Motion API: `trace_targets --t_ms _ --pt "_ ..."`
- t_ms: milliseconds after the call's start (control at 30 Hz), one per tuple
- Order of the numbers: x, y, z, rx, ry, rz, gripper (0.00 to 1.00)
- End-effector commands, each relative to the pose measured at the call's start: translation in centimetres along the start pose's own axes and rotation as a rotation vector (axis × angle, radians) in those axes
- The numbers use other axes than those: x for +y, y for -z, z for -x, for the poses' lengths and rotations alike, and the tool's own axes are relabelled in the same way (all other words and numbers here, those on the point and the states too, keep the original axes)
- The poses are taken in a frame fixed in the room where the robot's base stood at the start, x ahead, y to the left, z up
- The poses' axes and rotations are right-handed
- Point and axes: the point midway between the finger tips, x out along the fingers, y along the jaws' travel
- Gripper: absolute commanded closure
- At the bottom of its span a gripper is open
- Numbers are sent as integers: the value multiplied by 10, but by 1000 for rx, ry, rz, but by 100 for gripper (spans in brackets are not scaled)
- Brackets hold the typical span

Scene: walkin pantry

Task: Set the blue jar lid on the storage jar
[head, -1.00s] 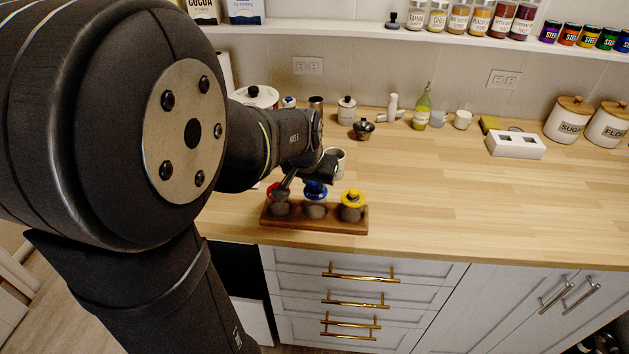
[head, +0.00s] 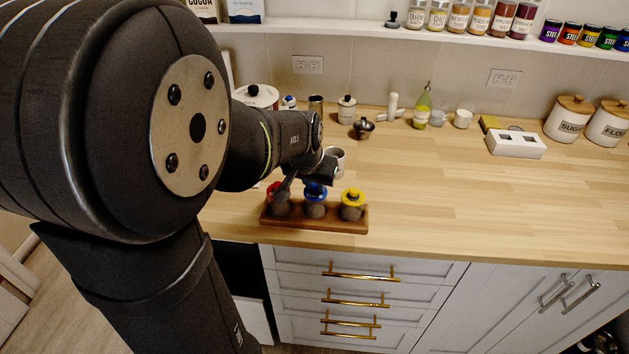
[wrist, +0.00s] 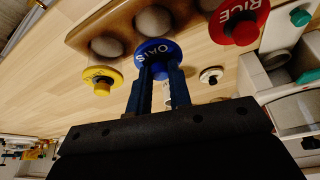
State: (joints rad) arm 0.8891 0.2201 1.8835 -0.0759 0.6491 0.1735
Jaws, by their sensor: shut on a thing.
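The blue jar lid (head: 315,194) is over the middle place of a wooden rack (head: 335,226); it also shows in the wrist view (wrist: 156,48), lettered "OATS". My gripper (wrist: 160,75) is shut on its knob; the fingers are upright above it. In the head view my gripper (head: 317,181) is at the lid. I cannot tell whether the lid touches the rack. A pale open-topped vessel (head: 339,158), possibly the storage jar, stands just behind my gripper and is partly hidden by it.
A red lid (wrist: 238,22) lettered "RICE" and a yellow lid (head: 352,198) flank the blue one closely. The counter right of the rack is clear.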

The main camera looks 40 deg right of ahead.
Motion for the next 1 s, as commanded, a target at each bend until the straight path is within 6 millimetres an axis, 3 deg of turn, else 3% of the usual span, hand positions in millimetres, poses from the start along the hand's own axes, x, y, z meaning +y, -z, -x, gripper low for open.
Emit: trace_targets --t_ms 200,233,333,567,667,1000 --pt "0 -2 -3 -1 0 0 100" --pt "0 -1 -3 0 0 0 78" --pt "0 -1 -3 0 0 0 58" --pt "0 -1 -3 0 0 0 54" --pt "0 -1 -3 0 0 0 35" --pt "0 0 -1 1 0 0 34"
